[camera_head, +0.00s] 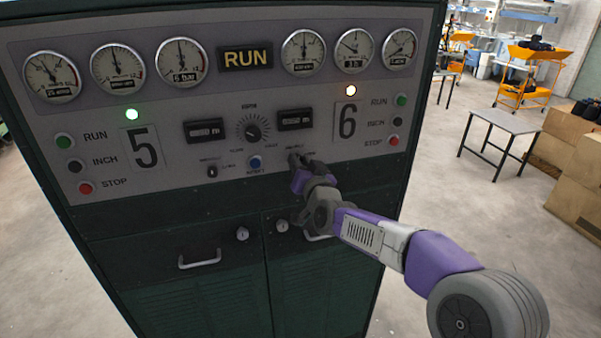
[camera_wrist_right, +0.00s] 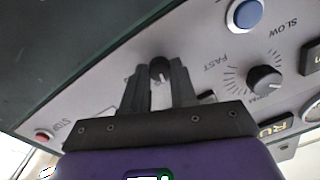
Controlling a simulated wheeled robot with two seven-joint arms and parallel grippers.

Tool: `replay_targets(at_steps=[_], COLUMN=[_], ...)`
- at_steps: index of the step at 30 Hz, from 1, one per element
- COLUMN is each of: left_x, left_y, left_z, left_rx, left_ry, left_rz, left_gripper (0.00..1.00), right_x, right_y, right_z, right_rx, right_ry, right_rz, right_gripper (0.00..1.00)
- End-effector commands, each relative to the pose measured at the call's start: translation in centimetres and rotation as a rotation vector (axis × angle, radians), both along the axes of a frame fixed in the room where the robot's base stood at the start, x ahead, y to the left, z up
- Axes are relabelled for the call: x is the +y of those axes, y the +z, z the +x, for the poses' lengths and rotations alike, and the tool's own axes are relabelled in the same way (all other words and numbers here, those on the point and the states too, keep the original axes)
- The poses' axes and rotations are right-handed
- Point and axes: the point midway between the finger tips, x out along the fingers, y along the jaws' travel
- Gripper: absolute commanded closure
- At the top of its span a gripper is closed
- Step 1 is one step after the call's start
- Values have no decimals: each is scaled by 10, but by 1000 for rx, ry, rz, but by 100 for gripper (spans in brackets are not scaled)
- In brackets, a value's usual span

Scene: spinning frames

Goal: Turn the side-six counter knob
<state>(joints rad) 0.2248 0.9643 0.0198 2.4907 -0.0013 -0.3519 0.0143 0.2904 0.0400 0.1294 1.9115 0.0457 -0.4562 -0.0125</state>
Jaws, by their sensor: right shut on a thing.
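The side-six counter knob is a small black knob (camera_wrist_right: 159,70) below the counter display on the six side of the grey panel. In the right wrist view it sits between the two dark fingers of my right gripper (camera_wrist_right: 160,82), which is shut on it. In the head view my right gripper (camera_head: 298,160) reaches the panel just below the right-hand counter display (camera_head: 295,119) and hides most of the knob. My left gripper is not in view.
The big speed dial (camera_head: 253,128) and blue button (camera_head: 255,163) lie left of my gripper, with the side-five counter knob (camera_head: 212,171) farther left. A red stop button (camera_head: 394,141) is to the right. Cabinet door handles (camera_head: 200,259) stick out below.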

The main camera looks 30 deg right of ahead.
Motion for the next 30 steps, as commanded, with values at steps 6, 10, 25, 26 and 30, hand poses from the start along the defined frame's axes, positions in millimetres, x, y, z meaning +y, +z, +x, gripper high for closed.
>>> replay_targets(at_steps=[6,10,25,26,30], left_x=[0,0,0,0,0], left_y=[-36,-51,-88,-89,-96], left_z=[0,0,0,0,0], left_rx=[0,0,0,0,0], left_ry=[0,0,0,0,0], left_rz=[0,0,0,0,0], left_gripper=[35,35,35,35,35], right_x=[0,0,1,1,1], right_y=[-5,-5,-5,-4,-4], right_z=[0,0,0,0,0], right_rx=[-51,-79,-186,-192,-223], right_ry=[1,1,1,1,2], right_rz=[196,317,780,808,935], right_gripper=[100,100,100,100,100])
